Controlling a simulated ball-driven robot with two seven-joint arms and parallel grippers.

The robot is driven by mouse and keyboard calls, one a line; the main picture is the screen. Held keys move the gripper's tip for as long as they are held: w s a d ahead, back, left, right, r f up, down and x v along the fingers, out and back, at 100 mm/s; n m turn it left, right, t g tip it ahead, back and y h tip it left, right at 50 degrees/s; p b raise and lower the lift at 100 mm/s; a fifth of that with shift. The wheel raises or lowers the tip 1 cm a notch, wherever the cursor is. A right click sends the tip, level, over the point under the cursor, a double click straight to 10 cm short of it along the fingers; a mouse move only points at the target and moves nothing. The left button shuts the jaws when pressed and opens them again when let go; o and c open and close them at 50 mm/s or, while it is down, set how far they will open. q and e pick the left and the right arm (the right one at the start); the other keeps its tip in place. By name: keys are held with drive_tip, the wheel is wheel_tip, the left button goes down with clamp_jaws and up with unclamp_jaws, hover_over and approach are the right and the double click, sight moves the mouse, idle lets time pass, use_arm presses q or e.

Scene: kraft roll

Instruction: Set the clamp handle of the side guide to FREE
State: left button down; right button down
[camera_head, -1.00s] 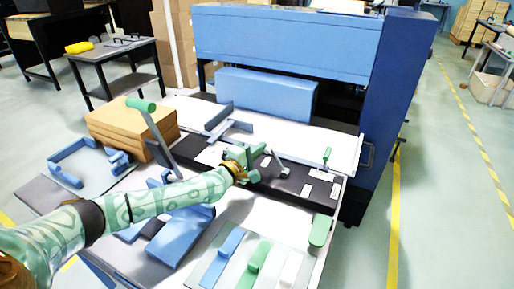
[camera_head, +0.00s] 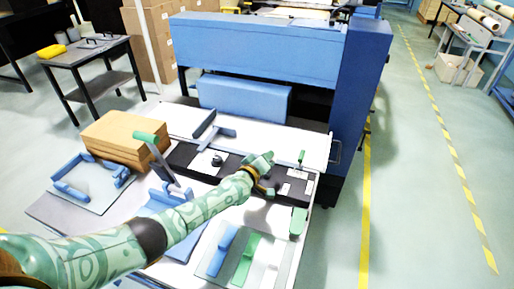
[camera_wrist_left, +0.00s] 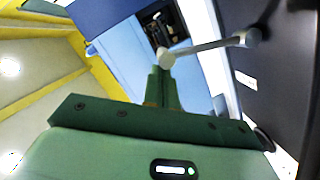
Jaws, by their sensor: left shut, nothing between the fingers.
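My left gripper (camera_head: 264,172) is over the right part of the black bar (camera_head: 180,156), among its white label plates. Its fingers are shut and empty. In the wrist view the shut green fingers (camera_wrist_left: 162,88) point at a pale grey lever with rounded ends (camera_wrist_left: 208,47), which I take to be the clamp handle. One end of it appears at the fingertips; I cannot tell whether they touch. In the head view my gripper hides this lever. The label words are too small to read. My right gripper is not in view.
A small green-topped handle (camera_head: 301,157) stands right of my gripper. A blue T-shaped piece (camera_head: 215,131) lies on the white bed behind the bar. A tall green-gripped lever (camera_head: 147,138) and a brown stack (camera_head: 120,136) are at left. The blue machine (camera_head: 260,50) stands behind.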

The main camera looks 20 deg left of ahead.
use_arm(q)
drive_tip(key=shift+d+m+y+p, duration=0.3)
drive_tip(key=shift+d+m+p, duration=0.1)
drive_tip(key=shift+d+m, duration=0.4)
drive_tip(key=shift+w+d+f+m, duration=0.1)
drive_tip(key=shift+d+f+m, duration=0.15)
drive_tip(key=shift+d, duration=0.4)
drive_tip(key=shift+d+f+m, duration=0.25)
drive_tip(key=shift+d, duration=0.35)
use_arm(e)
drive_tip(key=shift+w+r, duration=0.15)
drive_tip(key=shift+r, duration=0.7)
use_arm(q)
drive_tip(key=shift+d, duration=0.1)
